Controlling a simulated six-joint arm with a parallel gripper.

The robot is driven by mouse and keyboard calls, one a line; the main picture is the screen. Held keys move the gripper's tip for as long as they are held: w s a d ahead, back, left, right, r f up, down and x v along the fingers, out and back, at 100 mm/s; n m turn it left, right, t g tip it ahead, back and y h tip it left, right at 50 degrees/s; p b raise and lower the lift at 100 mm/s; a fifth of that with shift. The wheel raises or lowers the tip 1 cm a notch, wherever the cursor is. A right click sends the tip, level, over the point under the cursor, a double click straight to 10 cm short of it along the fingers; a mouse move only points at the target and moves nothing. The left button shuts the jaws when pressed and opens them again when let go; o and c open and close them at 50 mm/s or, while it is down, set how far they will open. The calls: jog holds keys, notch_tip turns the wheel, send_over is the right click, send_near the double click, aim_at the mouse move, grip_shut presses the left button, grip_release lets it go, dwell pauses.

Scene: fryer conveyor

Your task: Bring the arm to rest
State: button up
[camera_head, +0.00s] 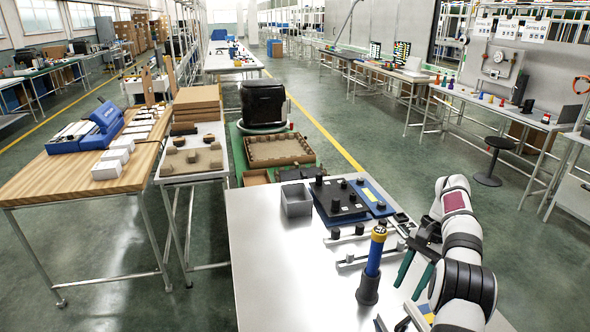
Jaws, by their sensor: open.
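My gripper (413,275) hangs at the end of my white arm on the right side of the metal table (275,270). Its two green fingers point down and stand apart. I see nothing between them. A blue upright tool (376,252) with a yellow and black top stands in a dark holder (368,289) just left of the fingers, and appears apart from them. My arm bends over the table's right edge and hides part of the surface there.
Small bars with dark knobs (355,258) lie behind the blue tool. The table's front left is clear. A wooden table (80,180) stands farther left.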

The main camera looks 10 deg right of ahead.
jog(key=s+a+r+n+h, duration=0.1)
jog(key=s+a+r+n, duration=0.15)
jog(key=a+r, duration=0.9)
jog(key=s+a+n, duration=0.3)
jog(key=s+a, duration=0.7)
jog(key=a, duration=0.3)
jog(key=s+a+f+n, duration=0.1)
jog(key=s+a+f, duration=0.1)
jog(key=s, duration=0.5)
jog(key=s+a+f+n+t+h, duration=0.1)
jog(key=s+a+f, duration=0.2)
jog(key=s, duration=0.4)
jog(key=shift+s+a+t, duration=0.3)
jog(key=shift+s+a, duration=0.05)
jog(key=shift+a, duration=0.4)
